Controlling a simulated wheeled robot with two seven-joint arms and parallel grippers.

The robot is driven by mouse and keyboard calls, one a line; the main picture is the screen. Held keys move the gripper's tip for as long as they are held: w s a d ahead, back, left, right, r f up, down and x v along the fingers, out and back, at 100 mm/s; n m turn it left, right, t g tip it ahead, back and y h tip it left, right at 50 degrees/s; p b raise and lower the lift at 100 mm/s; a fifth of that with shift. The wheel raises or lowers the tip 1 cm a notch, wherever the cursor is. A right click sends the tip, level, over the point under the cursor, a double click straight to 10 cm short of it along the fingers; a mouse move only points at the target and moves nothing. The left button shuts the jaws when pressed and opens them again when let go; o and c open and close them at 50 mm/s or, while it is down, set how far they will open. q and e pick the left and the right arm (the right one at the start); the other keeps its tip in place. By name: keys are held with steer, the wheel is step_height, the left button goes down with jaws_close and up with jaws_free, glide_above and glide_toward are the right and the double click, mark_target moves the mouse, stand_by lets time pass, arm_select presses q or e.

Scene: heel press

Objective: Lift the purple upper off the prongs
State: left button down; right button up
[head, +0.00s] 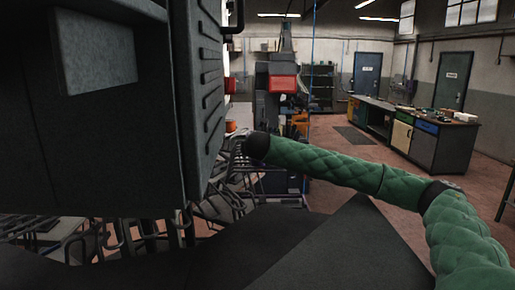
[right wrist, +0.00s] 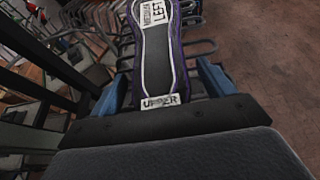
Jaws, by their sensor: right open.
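The purple upper (right wrist: 158,50) is in the right wrist view, sole side showing. It has purple edges, a white outline, a patch reading "LEFT" and a tag reading "UPPER". My right gripper (right wrist: 163,76) is open, with one blue finger on each side of the upper's near end. I cannot tell whether the fingers touch it. Grey bent-tube prongs (right wrist: 203,48) show beside and beyond the upper; how it rests on them is hidden. In the head view my green-sleeved right arm reaches towards a wire rack, and its gripper cannot be made out. My left gripper is not in view.
A large dark machine (head: 110,120) blocks the left of the head view. The wire rack (head: 235,190) stands below and behind it. A workbench (head: 430,140) stands at the back right. Open floor (head: 330,190) lies between.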

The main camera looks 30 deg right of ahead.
steer(key=shift+w+f, duration=0.1)
steer(key=c, duration=1.2)
